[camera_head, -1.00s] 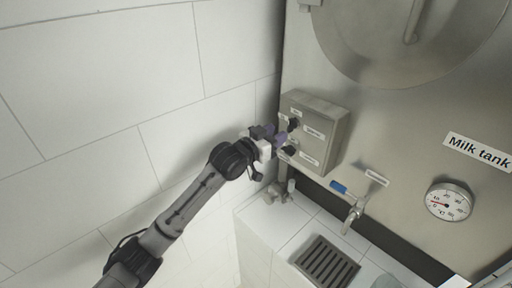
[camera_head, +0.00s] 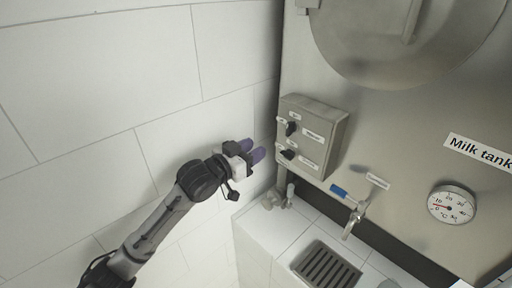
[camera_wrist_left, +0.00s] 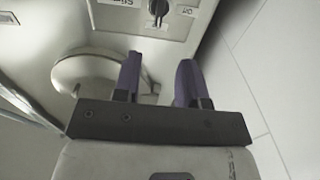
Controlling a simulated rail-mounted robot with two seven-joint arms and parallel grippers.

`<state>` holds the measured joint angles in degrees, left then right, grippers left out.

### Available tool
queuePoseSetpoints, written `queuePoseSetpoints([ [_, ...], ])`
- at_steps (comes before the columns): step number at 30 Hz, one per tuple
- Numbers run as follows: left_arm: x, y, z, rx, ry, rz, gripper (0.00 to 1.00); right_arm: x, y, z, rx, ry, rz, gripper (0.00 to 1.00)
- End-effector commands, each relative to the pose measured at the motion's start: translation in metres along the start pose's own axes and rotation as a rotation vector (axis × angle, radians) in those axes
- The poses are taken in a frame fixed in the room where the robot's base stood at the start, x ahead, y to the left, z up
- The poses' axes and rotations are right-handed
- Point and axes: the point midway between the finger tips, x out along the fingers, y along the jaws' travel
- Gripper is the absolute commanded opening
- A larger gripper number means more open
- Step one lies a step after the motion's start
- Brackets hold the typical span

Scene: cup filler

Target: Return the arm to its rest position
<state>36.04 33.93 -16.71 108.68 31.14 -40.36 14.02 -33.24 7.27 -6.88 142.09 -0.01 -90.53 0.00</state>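My left gripper (camera_head: 256,151) is to the left of the grey control box (camera_head: 328,142) on the milk tank, in front of the white tiled wall. Its two purple fingers stand apart with nothing between them, as the left wrist view also shows (camera_wrist_left: 160,78). The box has an upper black knob (camera_head: 291,128) and a lower black knob (camera_head: 288,154). The gripper is apart from both. One knob shows beyond the fingers in the left wrist view (camera_wrist_left: 158,8). My right gripper is not in view.
The steel milk tank (camera_head: 400,130) fills the right side, with a round gauge (camera_head: 451,205). A tap with a blue handle (camera_head: 339,190) is above a drain grate (camera_head: 326,268) in a tiled ledge (camera_head: 262,232). The tiled wall (camera_head: 90,90) borders my arm; the space in front is clear.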

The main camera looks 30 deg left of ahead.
Motion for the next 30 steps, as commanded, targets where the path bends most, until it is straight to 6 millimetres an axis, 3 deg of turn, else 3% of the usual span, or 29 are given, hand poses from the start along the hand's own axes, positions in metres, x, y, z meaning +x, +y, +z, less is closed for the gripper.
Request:
queuePoseSetpoints([
  [8,0.0,0.0,0.001,0.019,-0.007,-0.001,0.38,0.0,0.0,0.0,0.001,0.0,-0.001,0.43],
  [14,-0.005,-0.011,0.027,0.138,-0.185,-0.073,0.38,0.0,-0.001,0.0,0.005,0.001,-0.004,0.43],
  [20,-0.033,-0.013,0.022,0.319,-0.323,-0.188,0.38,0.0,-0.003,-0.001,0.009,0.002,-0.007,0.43],
  [24,-0.057,-0.002,0.013,0.386,-0.37,-0.261,0.38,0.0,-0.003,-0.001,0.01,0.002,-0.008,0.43],
  [30,-0.1,0.026,0.062,0.371,-0.494,-0.304,0.38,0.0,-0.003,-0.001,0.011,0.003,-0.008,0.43],
])
